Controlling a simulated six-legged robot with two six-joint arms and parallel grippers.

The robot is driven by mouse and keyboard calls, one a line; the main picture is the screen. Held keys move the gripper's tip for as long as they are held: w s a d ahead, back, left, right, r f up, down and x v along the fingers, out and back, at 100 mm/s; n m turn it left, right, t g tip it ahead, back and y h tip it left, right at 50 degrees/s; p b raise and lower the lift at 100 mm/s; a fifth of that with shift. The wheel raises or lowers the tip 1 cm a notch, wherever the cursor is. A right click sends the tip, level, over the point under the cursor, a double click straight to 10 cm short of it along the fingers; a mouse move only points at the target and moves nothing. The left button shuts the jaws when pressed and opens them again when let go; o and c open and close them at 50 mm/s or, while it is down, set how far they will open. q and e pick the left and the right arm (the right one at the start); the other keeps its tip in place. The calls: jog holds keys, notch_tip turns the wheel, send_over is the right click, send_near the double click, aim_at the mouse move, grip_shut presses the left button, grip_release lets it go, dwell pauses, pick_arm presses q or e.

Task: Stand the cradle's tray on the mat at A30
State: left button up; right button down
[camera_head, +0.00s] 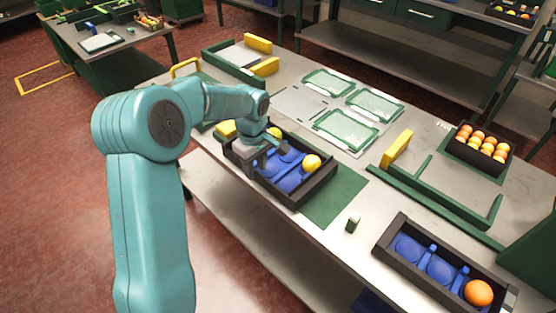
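A black tray (318,189) with blue cups inside stands on the near middle of the table, over or beside a dark green mat (340,190). One yellow fruit (312,162) sits in its right part, another (274,133) near its far edge. My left gripper (258,160) is at the left end of this tray, low over its wall. Its fingers are too dark and small to tell open from shut. A green frame with a yellow post (397,148), perhaps a cradle, stands empty to the right. No A30 mark is readable. My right gripper is out of view.
Another black tray (398,218) with blue cups and an orange (478,293) lies at the near right. A crate of oranges (482,145) stands behind it. Several green-rimmed plates (345,131) lie at the back. A small block (353,222) stands by the near edge.

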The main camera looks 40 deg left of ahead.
pick_arm(q)
notch_tip(320, 180, down, 2)
jog(key=shift+f, duration=0.25)
grip_shut()
jog(key=shift+w+r, duration=0.1)
